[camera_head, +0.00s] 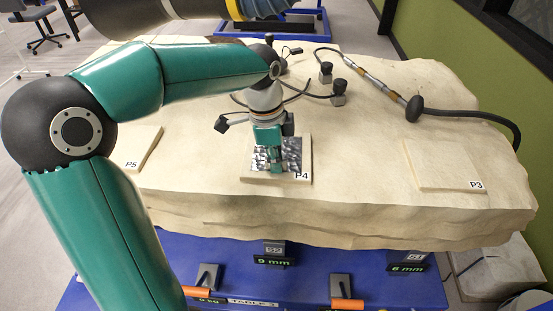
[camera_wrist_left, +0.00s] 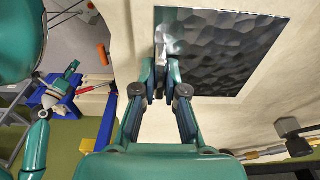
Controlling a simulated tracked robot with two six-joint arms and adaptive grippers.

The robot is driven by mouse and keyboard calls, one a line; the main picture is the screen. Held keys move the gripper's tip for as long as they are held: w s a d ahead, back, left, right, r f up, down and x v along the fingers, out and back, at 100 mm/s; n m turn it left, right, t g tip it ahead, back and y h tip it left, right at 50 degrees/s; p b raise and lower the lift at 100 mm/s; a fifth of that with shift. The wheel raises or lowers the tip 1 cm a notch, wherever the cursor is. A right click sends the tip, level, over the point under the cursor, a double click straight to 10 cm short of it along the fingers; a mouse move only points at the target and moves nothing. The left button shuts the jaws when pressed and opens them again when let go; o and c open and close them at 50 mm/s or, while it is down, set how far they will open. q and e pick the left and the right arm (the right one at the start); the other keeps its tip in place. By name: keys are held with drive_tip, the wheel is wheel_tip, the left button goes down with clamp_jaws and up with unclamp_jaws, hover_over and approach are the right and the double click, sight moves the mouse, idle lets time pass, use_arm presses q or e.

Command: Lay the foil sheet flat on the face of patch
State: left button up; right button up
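The foil sheet (camera_head: 292,153) is a dark, shiny, crinkled square over the pale patch labelled P4 (camera_head: 262,180) in the head view. It also shows large in the wrist view (camera_wrist_left: 225,50). My left gripper (camera_head: 273,165) comes down over the sheet from above. In the wrist view its fingers (camera_wrist_left: 163,50) are close together at the sheet's left edge and appear shut on it. The gripper hides part of the sheet. I cannot tell whether the sheet touches the patch everywhere. My right gripper is not in view.
The patches P5 (camera_head: 138,148) and P3 (camera_head: 445,178) lie bare on the pale rock block (camera_head: 350,135). A black hose with a metal wand (camera_head: 375,84) and small black-topped blocks (camera_head: 338,92) lie at the back. A blue stand (camera_head: 320,270) is below.

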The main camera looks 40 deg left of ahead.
use_arm(q)
drive_tip(key=o, duration=0.4)
wheel_tip(320, 180, up, 12)
drive_tip(key=a, duration=0.1)
drive_tip(key=shift+s, duration=0.45)
drive_tip(key=shift+f, duration=0.1)
